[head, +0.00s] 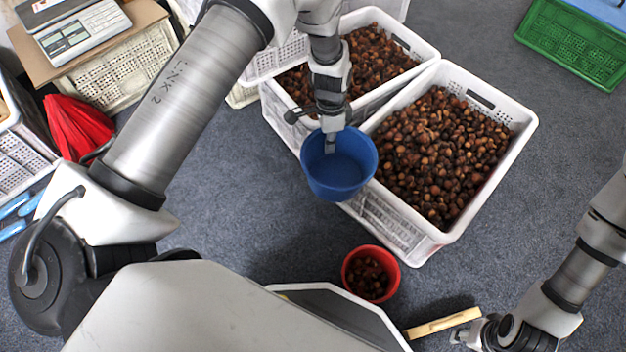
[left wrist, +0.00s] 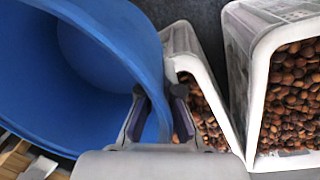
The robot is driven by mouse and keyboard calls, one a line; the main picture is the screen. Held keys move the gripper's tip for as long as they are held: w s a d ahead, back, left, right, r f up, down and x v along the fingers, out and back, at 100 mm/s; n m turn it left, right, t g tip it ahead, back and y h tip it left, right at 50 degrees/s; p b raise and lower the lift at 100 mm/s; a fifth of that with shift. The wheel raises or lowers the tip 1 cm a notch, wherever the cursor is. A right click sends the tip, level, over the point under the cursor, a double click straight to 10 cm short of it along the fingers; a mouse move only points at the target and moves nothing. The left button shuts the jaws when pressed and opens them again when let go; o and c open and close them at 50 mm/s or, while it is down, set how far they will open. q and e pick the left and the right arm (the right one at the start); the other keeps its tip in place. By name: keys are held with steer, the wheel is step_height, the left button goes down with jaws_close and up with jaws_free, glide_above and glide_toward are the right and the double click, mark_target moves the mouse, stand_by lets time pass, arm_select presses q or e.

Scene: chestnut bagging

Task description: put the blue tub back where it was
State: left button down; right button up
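The blue tub (head: 340,165) hangs in the middle of the head view, in front of the near corners of two white chestnut crates. It looks empty inside. My left gripper (head: 330,140) is shut on its rim. In the left wrist view, the fingers (left wrist: 157,105) sit on either side of the tub wall (left wrist: 90,70). My right gripper (head: 462,336) is low at the right, near a wooden stick (head: 443,322). Its fingers are too small to tell whether they are open or shut.
White crates of chestnuts stand behind (head: 428,43) and to the right of the tub (head: 525,130). A red tub (head: 347,262) with some chestnuts is on the floor below. A green crate (head: 570,45) is at top right. Grey floor (head: 235,200) is clear left of the tub.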

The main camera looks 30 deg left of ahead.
arm_select(q)
steer(key=s+f+m+b, duration=0.1)
steer(key=f+b, duration=0.3)
steer(key=f, duration=0.6)
steer(key=s+f+m+b, duration=0.1)
steer(key=f+b, duration=0.3)
steer(key=f, duration=0.7)
steer(key=s+f+m+b, duration=0.1)
steer(key=f+b, duration=0.4)
steer(key=f, duration=0.5)
steer(key=shift+a+f+m, duration=0.3)
steer(key=shift+m, duration=0.2)
steer(key=shift+f+b, duration=1.45)
steer(key=shift+f, duration=0.9)
steer(key=c, duration=1.3)
jaws_free()
steer(key=shift+r, duration=0.1)
arm_select(e)
step_height(320, 180, down, 18)
steer(key=shift+w+r, duration=0.2)
steer(key=shift+r, duration=0.05)
arm_select(q)
steer(key=shift+r, duration=0.1)
arm_select(e)
steer(key=shift+r, duration=0.1)
